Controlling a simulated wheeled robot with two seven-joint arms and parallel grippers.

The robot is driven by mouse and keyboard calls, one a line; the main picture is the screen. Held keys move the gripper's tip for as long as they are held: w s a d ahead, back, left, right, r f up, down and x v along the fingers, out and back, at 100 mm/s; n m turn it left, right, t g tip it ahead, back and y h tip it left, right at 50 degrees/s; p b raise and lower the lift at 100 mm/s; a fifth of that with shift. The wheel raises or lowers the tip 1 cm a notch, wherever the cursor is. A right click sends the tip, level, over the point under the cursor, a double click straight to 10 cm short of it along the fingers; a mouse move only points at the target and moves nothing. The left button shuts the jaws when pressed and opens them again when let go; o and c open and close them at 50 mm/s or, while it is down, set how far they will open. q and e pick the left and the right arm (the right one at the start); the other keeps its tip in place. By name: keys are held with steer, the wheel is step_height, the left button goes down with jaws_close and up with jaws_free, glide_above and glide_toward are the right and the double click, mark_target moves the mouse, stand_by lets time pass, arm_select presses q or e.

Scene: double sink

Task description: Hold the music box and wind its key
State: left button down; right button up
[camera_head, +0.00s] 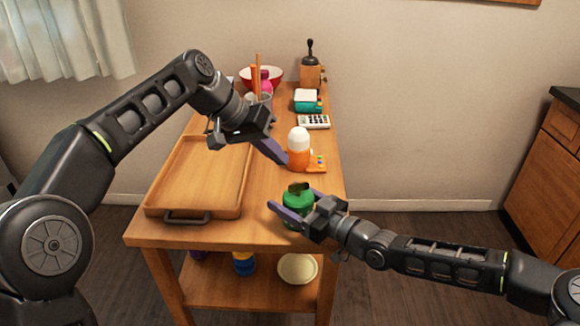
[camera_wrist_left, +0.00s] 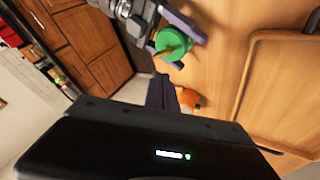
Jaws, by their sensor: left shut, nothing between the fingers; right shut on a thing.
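The music box, a green round box (camera_head: 296,215), stands near the front right of the wooden table. A brown key (camera_head: 299,187) sticks up from its top. My right gripper (camera_head: 292,203) comes in from the right and is shut on the box, one purple finger on each side. My left gripper (camera_head: 281,158) is shut and empty, above the table behind the box and apart from the key. In the left wrist view, the green box (camera_wrist_left: 163,40) with its key (camera_wrist_left: 172,50) shows at the top, between the right gripper's fingers. My left fingers (camera_wrist_left: 160,92) partly hide an orange thing.
An orange, white-topped item (camera_head: 298,150) stands close by my left fingers. A wooden tray (camera_head: 200,178) fills the table's left side. A calculator (camera_head: 313,122), a teal box (camera_head: 306,104), a grinder (camera_head: 311,72) and a red bowl (camera_head: 270,73) stand farther back.

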arm_select(q)
steer(key=v, duration=0.4)
steer(key=shift+a+r, duration=0.1)
steer(key=shift+r, duration=0.05)
steer(key=c, duration=1.9)
jaws_free()
steer(key=shift+a, duration=0.4)
steer(key=shift+o, duration=1.4)
steer(key=shift+n, duration=0.7)
steer(key=a, duration=0.1)
steer(key=a+f, duration=0.1)
steer(key=a, duration=0.1)
steer(key=shift+s+a+f, duration=0.1)
steer(key=shift+a+f, duration=0.3)
steer(key=shift+s+a+f+n+h, duration=0.2)
steer(key=shift+s+a+f+n, duration=0.05)
steer(key=shift+f+n, duration=0.25)
steer(key=shift+s+a+f+n+h, duration=0.2)
steer(key=shift+s+a+f+n, duration=0.1)
steer(key=shift+f+n, duration=0.15)
steer(key=f+n+h, duration=0.1)
steer(key=n, duration=0.6)
steer(key=s+d+f+n+t+h, duration=0.1)
steer(key=n+h, duration=0.1)
steer(key=n, duration=0.6)
steer(key=d+n+h, duration=0.1)
steer(key=n+h, duration=0.1)
steer(key=n, duration=0.6)
steer(key=shift+s+f+t, duration=0.3)
steer(key=shift+f, duration=0.1)
